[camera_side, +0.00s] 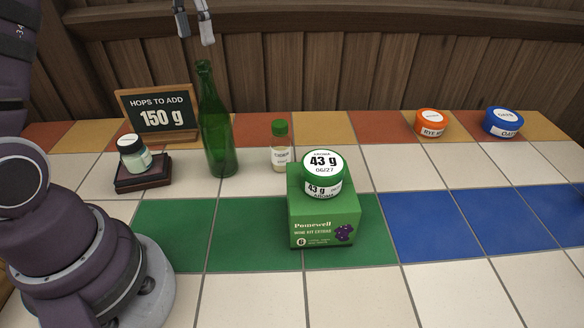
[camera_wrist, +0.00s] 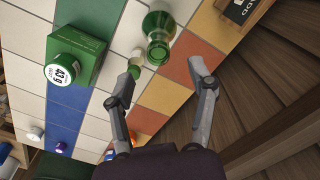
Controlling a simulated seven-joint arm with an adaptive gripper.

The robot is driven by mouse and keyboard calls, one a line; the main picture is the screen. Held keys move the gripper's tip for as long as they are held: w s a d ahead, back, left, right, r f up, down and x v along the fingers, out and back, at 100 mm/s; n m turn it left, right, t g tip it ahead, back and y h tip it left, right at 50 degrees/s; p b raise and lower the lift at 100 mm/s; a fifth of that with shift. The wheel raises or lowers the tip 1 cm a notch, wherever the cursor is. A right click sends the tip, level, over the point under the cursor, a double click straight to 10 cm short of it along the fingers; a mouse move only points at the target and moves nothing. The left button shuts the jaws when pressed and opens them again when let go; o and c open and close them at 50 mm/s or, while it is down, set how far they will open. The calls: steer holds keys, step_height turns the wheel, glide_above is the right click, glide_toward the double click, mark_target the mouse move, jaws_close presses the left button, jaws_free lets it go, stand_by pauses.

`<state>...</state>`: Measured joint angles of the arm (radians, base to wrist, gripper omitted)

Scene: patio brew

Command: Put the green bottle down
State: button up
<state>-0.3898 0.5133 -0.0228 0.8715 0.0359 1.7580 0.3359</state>
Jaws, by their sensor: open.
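The green bottle (camera_side: 216,130) stands upright on the tiled counter, in front of the right end of the small chalkboard. It also shows from above in the wrist view (camera_wrist: 158,40), beyond my fingertips. My gripper (camera_side: 194,30) is above the bottle's mouth in the side view, apart from it, with its fingers spread and nothing between them. In the wrist view my gripper (camera_wrist: 164,68) shows both fingers wide apart.
A chalkboard (camera_side: 160,115) reads 150 g. A jar on a dark stand (camera_side: 143,178) is left of the bottle, a small green-capped vial (camera_side: 280,148) right. A green box (camera_side: 325,222) carries a 43 g tub (camera_side: 322,175). Orange (camera_side: 432,123) and blue (camera_side: 503,122) tubs stand far right.

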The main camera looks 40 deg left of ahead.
steer(key=s+d+f+t, duration=0.4)
steer(key=s+d+t, duration=0.1)
steer(key=s+d, duration=0.5)
steer(key=shift+s+d+f+t, duration=0.3)
steer(key=shift+s+d+f, duration=0.1)
steer(key=shift+s, duration=0.1)
